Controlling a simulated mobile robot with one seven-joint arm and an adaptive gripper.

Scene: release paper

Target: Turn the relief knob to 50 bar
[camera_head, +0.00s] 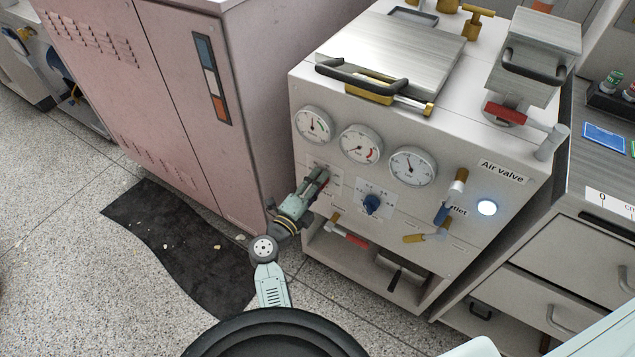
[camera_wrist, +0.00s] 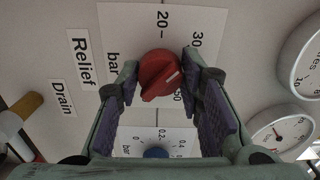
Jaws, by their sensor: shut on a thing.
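The red relief knob (camera_wrist: 158,75) sits on the white panel beside the "Relief" label (camera_wrist: 83,58). My gripper (camera_head: 318,182) is at the panel front, and its two purple-padded fingers are shut on the red knob from both sides. The knob's short white mark points to the right in the wrist view. The scale around it shows 20 and 30 at the top of that view and a partly hidden "50" beside the knob, close to the finger. The head view shows only a little red between the fingertips.
A blue knob (camera_head: 372,204) with its own scale is close beside my gripper. Three round gauges (camera_head: 361,144) are above. A red-handled valve (camera_head: 346,233) is below, and blue and yellow handles (camera_head: 444,212) are to the right. A pink cabinet (camera_head: 205,110) stands left.

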